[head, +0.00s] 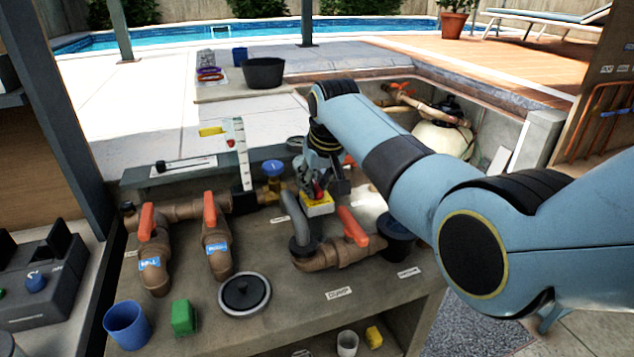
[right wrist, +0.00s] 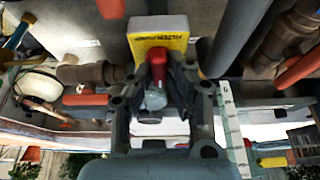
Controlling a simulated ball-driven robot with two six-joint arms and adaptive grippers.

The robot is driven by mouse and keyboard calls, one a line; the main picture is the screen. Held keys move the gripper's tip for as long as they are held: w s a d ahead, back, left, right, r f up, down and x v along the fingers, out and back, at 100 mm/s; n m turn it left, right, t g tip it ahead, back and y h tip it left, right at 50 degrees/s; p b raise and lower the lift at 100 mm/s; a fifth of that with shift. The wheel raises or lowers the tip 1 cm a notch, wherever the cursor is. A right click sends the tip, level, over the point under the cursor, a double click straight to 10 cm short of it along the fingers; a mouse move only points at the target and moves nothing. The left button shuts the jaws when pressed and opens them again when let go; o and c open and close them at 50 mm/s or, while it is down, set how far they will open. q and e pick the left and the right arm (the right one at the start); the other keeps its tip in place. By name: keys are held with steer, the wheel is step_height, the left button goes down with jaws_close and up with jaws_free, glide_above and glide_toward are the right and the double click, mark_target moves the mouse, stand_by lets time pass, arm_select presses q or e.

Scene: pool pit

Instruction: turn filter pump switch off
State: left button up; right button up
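The filter pump switch is a yellow-labelled box (head: 320,209) with a red-tipped lever, on the concrete ledge behind the grey pipe. In the right wrist view its yellow plate (right wrist: 160,38) with dark lettering is at top centre. The red tip (right wrist: 157,66) of the silver lever stands in front of it. My right gripper (head: 317,186) is at the switch. In the right wrist view its two dark fingers (right wrist: 158,78) lean in on both sides of the lever and appear to press on it. The lever's base is partly hidden. My left gripper is not in view.
Brown pipes with orange-handled valves (head: 147,220) (head: 353,227) stand close around the switch. A blue cup (head: 127,325), green block (head: 183,317) and round lid (head: 245,295) are on the front ledge. A white upright gauge strip (head: 241,153) stands left of my gripper.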

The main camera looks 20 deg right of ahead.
steer(key=shift+n, duration=0.3)
jaws_close()
steer(key=shift+d+n+y+p, duration=0.15)
steer(key=shift+n+y+p, duration=0.25)
steer(key=shift+n+p, duration=0.4)
steer(key=shift+n+g+y, duration=0.3)
steer(key=shift+n, duration=0.6)
steer(key=shift+n+y, duration=0.4)
steer(key=shift+n, duration=0.5)
steer(key=n+b, duration=0.1)
steer(key=n, duration=0.1)
steer(key=shift+f+n+g+y+b, duration=0.15)
steer(key=shift+n+g+y+b, duration=0.15)
steer(key=shift+n+g+y, duration=0.1)
steer(key=shift+n+b, duration=0.35)
steer(key=shift+n, duration=0.05)
steer(key=n+g+b, duration=0.1)
steer(key=n+b, duration=0.2)
steer(key=b, duration=0.1)
steer(key=n+g+y+b, duration=0.1)
steer(key=n+b, duration=0.3)
steer(key=b, duration=0.1)
steer(key=shift+w+d+f+g, duration=0.1)
steer(key=shift+w+f+g, duration=0.05)
steer(key=shift+g, duration=0.25)
steer(key=shift+r+n+g+b, duration=0.2)
steer(key=shift+n+g+b, duration=0.1)
steer(key=shift+n+b, duration=0.8)
